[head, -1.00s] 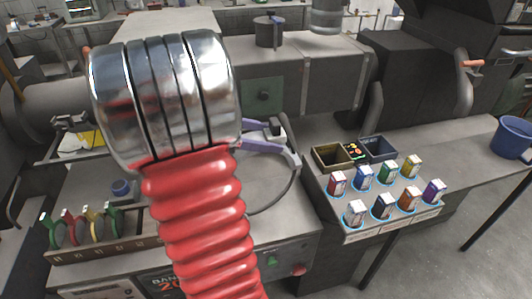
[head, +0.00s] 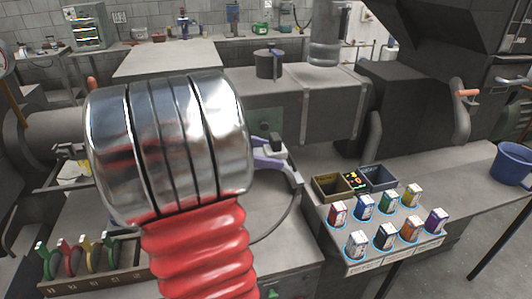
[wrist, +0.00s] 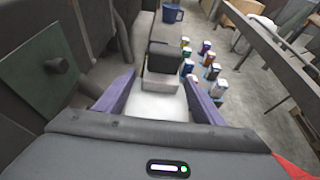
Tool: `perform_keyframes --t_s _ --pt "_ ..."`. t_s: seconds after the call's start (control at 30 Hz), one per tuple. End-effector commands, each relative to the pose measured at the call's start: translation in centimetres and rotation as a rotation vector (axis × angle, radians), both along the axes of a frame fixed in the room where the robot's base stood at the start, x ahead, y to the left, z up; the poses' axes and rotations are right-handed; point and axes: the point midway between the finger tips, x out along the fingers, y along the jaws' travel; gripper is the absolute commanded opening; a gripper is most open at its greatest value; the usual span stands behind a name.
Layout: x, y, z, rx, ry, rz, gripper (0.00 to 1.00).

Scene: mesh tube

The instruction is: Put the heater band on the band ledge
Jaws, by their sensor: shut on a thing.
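My gripper (wrist: 155,98) has its two purple fingers set wide apart in the wrist view, pressed on a pale, washed-out thing between them. I take this thing to be the heater band (wrist: 155,106); its outline is unclear. In the head view my gripper (head: 271,153) shows only partly at the right of my chrome arm joint. The joint and red bellows hide much of the bench there, and the held band cannot be made out. I cannot pick out the band ledge for certain in either view.
Two open bins (head: 333,188) stand behind several small coloured boxes (head: 386,235) on a right-hand stand. A rack of coloured tags (head: 92,270) is at lower left. A dark machine housing (head: 300,110) rises behind the bench. A blue bucket (head: 510,163) stands far right.

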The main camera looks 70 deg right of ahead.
Motion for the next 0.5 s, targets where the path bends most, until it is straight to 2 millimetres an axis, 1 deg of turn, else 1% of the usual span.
perform_keyframes --t_s 0.17,0.5 --pt "0.0 0.0 0.4 -0.002 0.0 0.0 0.13" --pt "0.0 0.0 2.1 -0.003 -0.001 0.0 0.13"
